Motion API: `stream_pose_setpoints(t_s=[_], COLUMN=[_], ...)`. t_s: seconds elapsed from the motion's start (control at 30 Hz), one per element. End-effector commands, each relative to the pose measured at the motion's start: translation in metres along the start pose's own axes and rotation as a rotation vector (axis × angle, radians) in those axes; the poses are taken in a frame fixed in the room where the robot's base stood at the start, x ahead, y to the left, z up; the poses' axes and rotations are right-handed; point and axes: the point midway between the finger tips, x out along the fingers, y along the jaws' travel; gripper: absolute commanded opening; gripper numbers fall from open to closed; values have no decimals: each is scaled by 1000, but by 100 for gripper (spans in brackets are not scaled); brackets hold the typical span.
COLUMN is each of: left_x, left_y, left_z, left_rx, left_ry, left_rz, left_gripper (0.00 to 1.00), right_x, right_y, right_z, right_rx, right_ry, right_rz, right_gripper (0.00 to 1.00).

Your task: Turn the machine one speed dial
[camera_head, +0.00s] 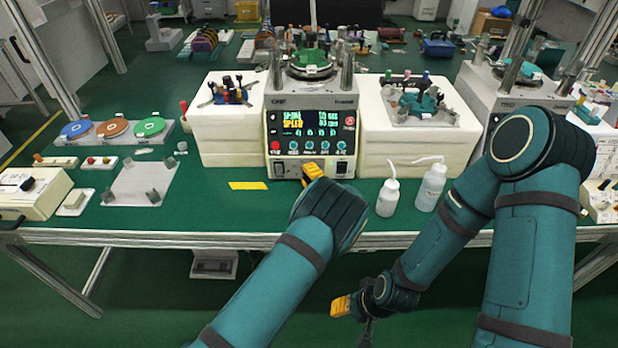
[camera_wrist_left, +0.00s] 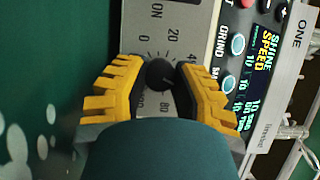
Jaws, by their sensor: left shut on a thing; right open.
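Machine one (camera_head: 315,100) stands mid-table in the head view, with a lit display and a row of buttons below it. Its round dark speed dial (camera_wrist_left: 160,73) shows in the left wrist view, beside a printed scale with 0, 20 and 80 readable. My left gripper (camera_head: 312,172) is at the lower front of the machine. In the left wrist view its yellow fingers sit on both sides of the dial, shut on it. In the head view the gripper hides the dial. My right gripper (camera_head: 342,306) is open and empty, low in front of the table edge.
White blocks carrying fixtures (camera_head: 225,135) flank the machine. Two wash bottles (camera_head: 431,187) stand to its right. A yellow strip (camera_head: 248,186) lies on the green table to the left. A tray with coloured discs (camera_head: 112,130) is further left. A second machine (camera_head: 510,95) stands right.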

Motion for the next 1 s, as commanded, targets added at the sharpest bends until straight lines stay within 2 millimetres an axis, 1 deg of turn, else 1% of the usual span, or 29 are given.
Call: stream_pose_setpoints(t_s=[0.2, 0.57, 0.6, 0.67, 0.7, 1.0], left_x=[2, 2, 2, 2, 2, 0], left_y=[0, -1, -1, -1, -1, 0], left_z=[2, 2, 2, 2, 2, 1], left_rx=[30, 31, 31, 31, 31, 30], left_ry=[-7, -7, -7, -7, -6, -3], left_rz=[-17, -18, -18, -18, -18, -16], left_gripper=[0, 0, 36, 57, 61, 61], right_x=[3, 3, 3, 3, 3, 3], right_y=[1, 1, 1, 1, 1, 1], right_z=[-1, -1, -1, -1, -1, -1], right_rx=[0, 0, 0, 0, 0, 0], right_ry=[2, 2, 2, 2, 2, 2], right_rz=[0, 0, 0, 0, 0, 0], right_gripper=[47, 47, 47, 47, 47, 47])
